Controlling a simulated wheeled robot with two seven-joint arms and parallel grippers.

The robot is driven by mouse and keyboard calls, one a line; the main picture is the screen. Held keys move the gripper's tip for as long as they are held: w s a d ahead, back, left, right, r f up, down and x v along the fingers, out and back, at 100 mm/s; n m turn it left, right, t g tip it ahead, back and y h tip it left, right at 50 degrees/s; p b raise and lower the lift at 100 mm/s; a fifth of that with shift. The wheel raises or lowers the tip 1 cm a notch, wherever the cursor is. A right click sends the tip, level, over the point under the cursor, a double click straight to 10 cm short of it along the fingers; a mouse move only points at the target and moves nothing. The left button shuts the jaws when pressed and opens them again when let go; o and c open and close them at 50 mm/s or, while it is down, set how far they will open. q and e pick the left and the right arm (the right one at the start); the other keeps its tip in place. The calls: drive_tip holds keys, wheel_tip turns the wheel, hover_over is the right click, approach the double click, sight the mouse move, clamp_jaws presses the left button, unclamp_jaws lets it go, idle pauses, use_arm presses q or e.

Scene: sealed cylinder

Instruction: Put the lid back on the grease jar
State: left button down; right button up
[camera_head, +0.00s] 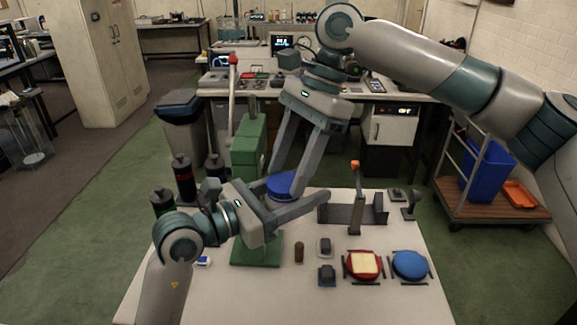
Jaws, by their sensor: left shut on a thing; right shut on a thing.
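A blue round lid (281,184) is between the fingertips of my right gripper (286,180), which reaches down from above and is shut on it. My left gripper (292,200) comes in from the lower left, with its fingers around a thing just below the lid. This looks like the grease jar (283,203), mostly hidden by the fingers and the lid. The lid is right over the jar; I cannot tell whether it touches the rim or is seated. The jar's lower part is hidden behind the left gripper's near finger.
A green stand (250,145) rises behind the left gripper. A grey bracket with an orange-tipped post (355,200) stands to the right. A red round piece (352,272) and a blue disc (409,265) lie at front right. The white table's (345,300) front is mostly clear.

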drive_tip(key=m, duration=0.1)
drive_tip(key=m+t, duration=0.1)
drive_tip(key=shift+s+d+m, duration=0.1)
drive_tip(key=shift+d+m, duration=0.1)
drive_tip(key=shift+m, duration=0.1)
drive_tip(key=m, duration=0.2)
drive_tip(key=m+t, duration=0.1)
drive_tip(key=shift+s+a+m+y, duration=0.1)
drive_tip(key=shift+s+m+y, duration=0.1)
drive_tip(key=shift+m+y, duration=0.2)
drive_tip(key=o, duration=1)
drive_tip(key=shift+r, duration=0.1)
drive_tip(key=shift+r, duration=2.15)
